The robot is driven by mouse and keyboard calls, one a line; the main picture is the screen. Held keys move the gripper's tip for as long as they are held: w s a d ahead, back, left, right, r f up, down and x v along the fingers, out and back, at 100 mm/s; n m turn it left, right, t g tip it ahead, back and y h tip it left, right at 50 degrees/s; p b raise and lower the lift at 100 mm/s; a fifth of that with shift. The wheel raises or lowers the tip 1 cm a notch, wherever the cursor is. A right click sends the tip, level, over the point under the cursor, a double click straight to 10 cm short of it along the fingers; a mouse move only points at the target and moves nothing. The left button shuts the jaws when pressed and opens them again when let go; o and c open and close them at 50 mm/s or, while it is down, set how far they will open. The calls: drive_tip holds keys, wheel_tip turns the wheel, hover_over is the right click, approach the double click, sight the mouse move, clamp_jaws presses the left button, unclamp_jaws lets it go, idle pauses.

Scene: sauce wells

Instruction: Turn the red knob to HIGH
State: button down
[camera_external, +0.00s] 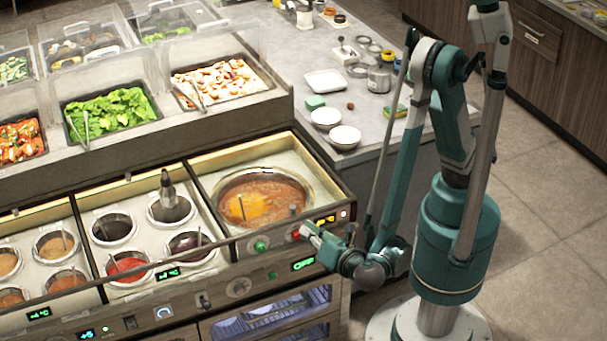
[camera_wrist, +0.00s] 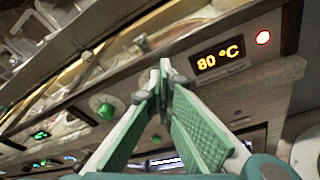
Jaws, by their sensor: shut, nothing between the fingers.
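The red knob (camera_external: 296,235) shows as a small red patch on the front panel of the soup well, right of a green knob (camera_external: 260,246). My gripper (camera_external: 306,231) is at that patch, its tips covering part of it; I cannot tell whether they touch it. In the wrist view my gripper (camera_wrist: 164,68) has its green-padded fingers converging at the tips, shut with nothing between them. The red knob is not visible there, and its setting and HIGH mark cannot be read. The green knob (camera_wrist: 105,111) shows left of the fingers.
An orange display (camera_wrist: 218,58) reads 80 °C beside a lit red lamp (camera_wrist: 263,37). A green display (camera_external: 303,264) appears to read OFF below. The soup pot (camera_external: 262,200) sits behind the panel. A grey counter (camera_external: 300,85) with white bowls stands behind; floor at right is clear.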

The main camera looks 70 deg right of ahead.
drive_tip(key=shift+d+f, duration=0.1)
drive_tip(key=shift+d, duration=0.1)
idle(0.4)
idle(0.3)
drive_tip(key=shift+s+d+r, duration=0.15)
drive_tip(key=shift+d+r, duration=0.05)
drive_tip(key=shift+r, duration=0.15)
drive_tip(key=shift+s+a, duration=0.1)
drive_tip(key=shift+a, duration=0.05)
drive_tip(key=s+a, duration=0.4)
drive_tip(key=shift+a, duration=0.1)
idle(0.6)
drive_tip(key=shift+a, duration=0.1)
